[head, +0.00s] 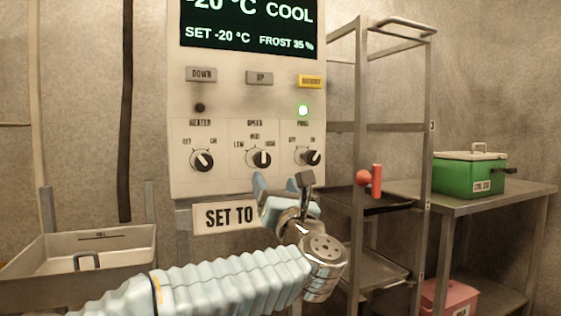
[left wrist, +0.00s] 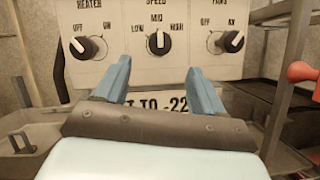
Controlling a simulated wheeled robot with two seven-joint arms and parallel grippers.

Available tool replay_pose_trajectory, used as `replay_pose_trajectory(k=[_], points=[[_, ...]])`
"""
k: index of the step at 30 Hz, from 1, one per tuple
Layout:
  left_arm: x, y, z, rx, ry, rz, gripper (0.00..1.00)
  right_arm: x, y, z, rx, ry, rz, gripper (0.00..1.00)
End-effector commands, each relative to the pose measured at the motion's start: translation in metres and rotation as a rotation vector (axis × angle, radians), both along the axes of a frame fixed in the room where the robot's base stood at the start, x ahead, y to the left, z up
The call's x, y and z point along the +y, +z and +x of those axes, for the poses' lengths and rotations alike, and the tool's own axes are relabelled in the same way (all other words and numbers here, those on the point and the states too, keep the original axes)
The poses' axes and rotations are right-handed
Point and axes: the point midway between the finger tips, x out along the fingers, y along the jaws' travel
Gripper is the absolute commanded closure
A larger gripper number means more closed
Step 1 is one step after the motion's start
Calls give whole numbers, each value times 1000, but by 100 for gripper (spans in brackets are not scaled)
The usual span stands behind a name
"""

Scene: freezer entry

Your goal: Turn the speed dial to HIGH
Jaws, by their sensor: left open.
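The speed dial (head: 261,159) is a black knob with a white pointer, in the middle of the panel's dial row. In the left wrist view the dial (left wrist: 157,45) has its pointer upright, toward MID, with LOW on the left and HIGH on the right. My left gripper (head: 282,183) is open and empty, just below the dial and apart from it. In the left wrist view its two blue fingers (left wrist: 158,72) stand either side of the dial, lower than the knob. My right gripper is not in view.
The heater dial (head: 202,160) is on the left, pointing to OFF; the fans dial (left wrist: 232,41) is on the right, pointing to ON. A sign (head: 222,217) hangs below the panel. A metal rack (head: 360,150) with a red-handled item (head: 376,181) stands close on the right.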

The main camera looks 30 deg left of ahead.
Motion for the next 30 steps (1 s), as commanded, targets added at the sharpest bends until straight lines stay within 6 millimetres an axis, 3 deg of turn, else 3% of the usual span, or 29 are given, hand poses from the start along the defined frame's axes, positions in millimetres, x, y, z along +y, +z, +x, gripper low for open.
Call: replay_pose_trajectory(k=[15, 29, 30], points=[[69, 42, 72, 6, 0, 6, 31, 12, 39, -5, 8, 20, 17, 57], [78, 44, 82, 6, -1, 8, 31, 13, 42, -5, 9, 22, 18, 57], [78, 44, 82, 6, -1, 8, 37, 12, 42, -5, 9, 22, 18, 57]])
